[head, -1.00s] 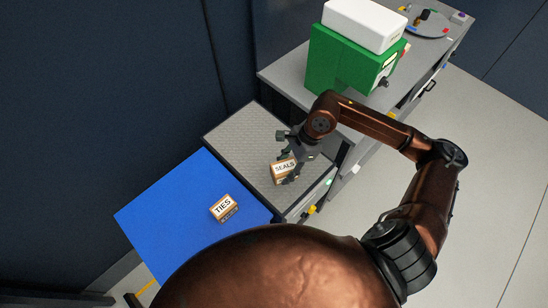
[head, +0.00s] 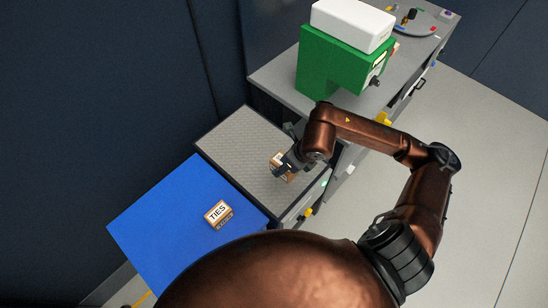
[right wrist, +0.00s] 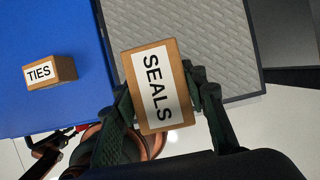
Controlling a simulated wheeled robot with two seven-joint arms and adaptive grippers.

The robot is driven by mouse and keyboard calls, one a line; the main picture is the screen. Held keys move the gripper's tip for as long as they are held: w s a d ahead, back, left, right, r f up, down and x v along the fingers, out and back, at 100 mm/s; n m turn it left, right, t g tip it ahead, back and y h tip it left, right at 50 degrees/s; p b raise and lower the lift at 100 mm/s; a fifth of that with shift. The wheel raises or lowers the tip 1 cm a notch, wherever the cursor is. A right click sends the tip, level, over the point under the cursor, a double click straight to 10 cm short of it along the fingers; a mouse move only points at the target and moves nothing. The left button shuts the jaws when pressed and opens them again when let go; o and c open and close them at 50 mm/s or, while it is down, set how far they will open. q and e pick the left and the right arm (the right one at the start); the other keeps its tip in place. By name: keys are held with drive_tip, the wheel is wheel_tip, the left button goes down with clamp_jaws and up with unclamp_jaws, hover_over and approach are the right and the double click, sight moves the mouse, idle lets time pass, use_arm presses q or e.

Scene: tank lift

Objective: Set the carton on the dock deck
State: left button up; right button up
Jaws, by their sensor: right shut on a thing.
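A brown carton with a white SEALS label (right wrist: 155,88) is between the fingers of my right gripper (head: 285,163), which is shut on it. In the head view the SEALS carton (head: 279,158) is partly covered by the gripper. It is over the grey textured deck (head: 235,145); I cannot tell whether it touches the surface. A second carton, labelled TIES (head: 218,214), sits on the blue surface (head: 150,220) beside the deck and also shows in the right wrist view (right wrist: 62,72). My left gripper is not in view.
A grey bench (head: 275,80) stands behind the deck, with a green machine (head: 328,68) topped by a white box (head: 352,24). A dark wall runs along the left. Much of the textured deck is bare, and the blue surface is clear around the TIES carton.

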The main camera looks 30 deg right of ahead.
drive_tip(key=w+d+f, duration=0.1)
drive_tip(key=w+f, duration=0.1)
drive_tip(key=w, duration=0.1)
drive_tip(key=w+d+f, duration=0.1)
drive_tip(key=w+f, duration=0.2)
drive_tip(key=w, duration=0.1)
drive_tip(key=w+d+f, duration=0.2)
drive_tip(key=w+f, duration=0.1)
drive_tip(key=shift+w+f, duration=0.15)
drive_tip(key=shift+w+f+b, duration=0.2)
drive_tip(key=shift+f+b, duration=0.1)
drive_tip(key=shift+f, duration=1.45)
drive_tip(key=shift+f, duration=0.1)
drive_tip(key=o, duration=1.3)
drive_tip(key=shift+d, duration=0.1)
